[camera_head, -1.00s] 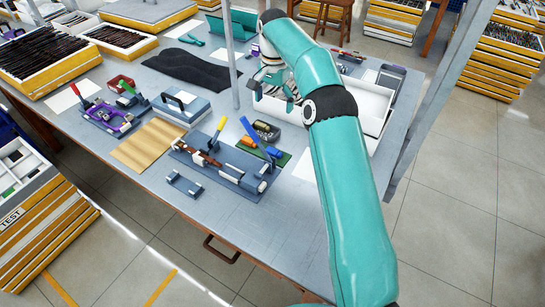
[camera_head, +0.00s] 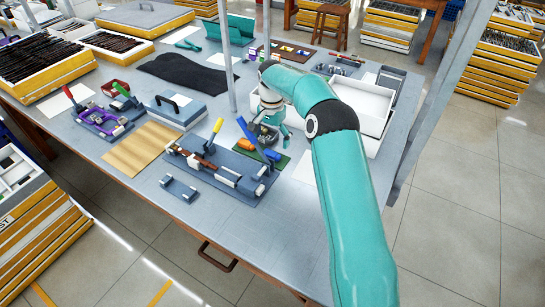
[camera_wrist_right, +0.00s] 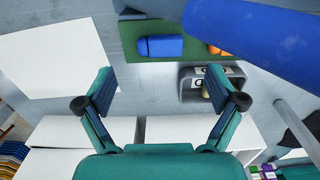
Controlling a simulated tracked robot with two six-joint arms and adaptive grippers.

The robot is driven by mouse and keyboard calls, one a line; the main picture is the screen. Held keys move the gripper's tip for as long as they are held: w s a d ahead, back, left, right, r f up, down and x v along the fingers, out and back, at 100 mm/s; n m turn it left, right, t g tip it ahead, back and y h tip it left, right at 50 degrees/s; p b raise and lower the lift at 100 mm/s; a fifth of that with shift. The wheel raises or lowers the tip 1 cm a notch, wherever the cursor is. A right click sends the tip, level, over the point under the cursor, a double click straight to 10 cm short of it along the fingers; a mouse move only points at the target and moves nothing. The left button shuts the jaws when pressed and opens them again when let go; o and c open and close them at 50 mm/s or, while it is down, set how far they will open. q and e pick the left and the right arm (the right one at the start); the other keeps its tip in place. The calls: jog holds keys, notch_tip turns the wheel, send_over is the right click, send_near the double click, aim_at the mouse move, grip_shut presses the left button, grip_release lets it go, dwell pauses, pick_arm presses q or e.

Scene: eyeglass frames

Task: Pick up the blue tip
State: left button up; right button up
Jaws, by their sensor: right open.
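The blue tip (camera_wrist_right: 160,46) lies on a green mat (camera_wrist_right: 127,38) in the right wrist view, ahead of the fingertips and between their lines. In the head view the blue tip (camera_head: 273,155) shows small on the green mat (camera_head: 281,163). My right gripper (camera_wrist_right: 160,78) is open and empty, with its two fingers spread wide. In the head view my right gripper (camera_head: 268,132) hangs just behind the mat, above the table. I cannot tell its exact height. My left gripper is not in view.
A blue clamp lever (camera_wrist_right: 265,35) looms close at the upper right of the wrist view. An orange tip (camera_head: 246,144) lies beside the blue one. A grey tray (camera_wrist_right: 235,83) stands near the right finger. White paper (camera_wrist_right: 60,40) lies left of the mat.

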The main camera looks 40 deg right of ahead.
aim_at(272, 153)
jog(key=shift+f+p, duration=0.5)
jog(key=shift+f, duration=2.65)
jog(key=c, duration=0.9)
